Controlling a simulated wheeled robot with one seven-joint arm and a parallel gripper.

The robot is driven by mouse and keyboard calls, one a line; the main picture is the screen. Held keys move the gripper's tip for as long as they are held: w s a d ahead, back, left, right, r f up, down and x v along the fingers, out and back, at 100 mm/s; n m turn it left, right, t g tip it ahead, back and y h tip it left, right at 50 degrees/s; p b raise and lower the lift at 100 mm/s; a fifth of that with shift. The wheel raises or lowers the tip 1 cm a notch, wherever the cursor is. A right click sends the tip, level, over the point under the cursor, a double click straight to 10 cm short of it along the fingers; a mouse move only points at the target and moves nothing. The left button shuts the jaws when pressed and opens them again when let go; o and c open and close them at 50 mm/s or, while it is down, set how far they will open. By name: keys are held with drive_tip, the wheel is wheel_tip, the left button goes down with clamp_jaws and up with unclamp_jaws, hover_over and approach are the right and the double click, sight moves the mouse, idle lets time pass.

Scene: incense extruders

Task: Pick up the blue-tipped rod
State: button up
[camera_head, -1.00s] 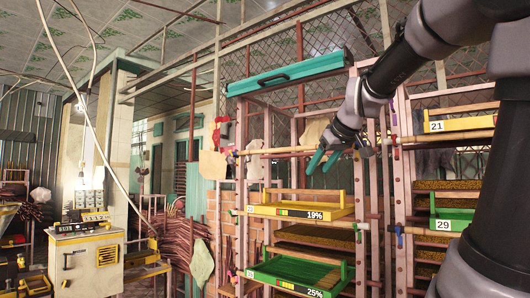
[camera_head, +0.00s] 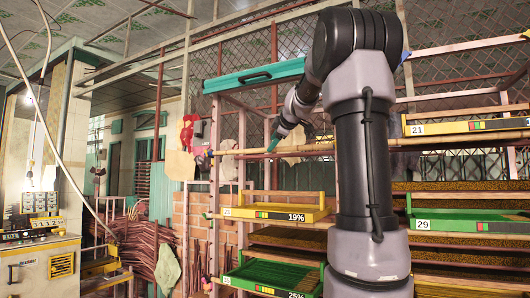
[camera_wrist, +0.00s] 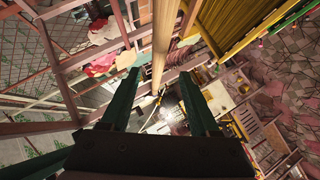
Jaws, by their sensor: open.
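A long pale wooden rod (camera_head: 245,151) lies level across the front of the rack in the head view. Its left end looks bluish, but it is too small to be sure. My gripper (camera_head: 273,147), with green fingers, is at the rod, pointing down and left. In the wrist view the rod (camera_wrist: 164,40) runs down from the top edge, in line with the gap between the fingertips of my open gripper (camera_wrist: 158,84). I cannot tell whether either finger touches it.
Below the rod, the rack holds a yellow tray (camera_head: 275,213) marked 19% and a green tray (camera_head: 270,278) marked 25%. A teal bar (camera_head: 254,75) crosses above. Trays 21 (camera_head: 462,126) and 29 (camera_head: 465,225) stand at right. A control cabinet (camera_head: 40,262) stands at left.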

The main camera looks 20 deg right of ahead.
drive_tip(key=x, duration=0.5)
drive_tip(key=shift+w+a+r, duration=0.1)
drive_tip(key=shift+w+r, duration=0.05)
clamp_jaws()
idle(1.3)
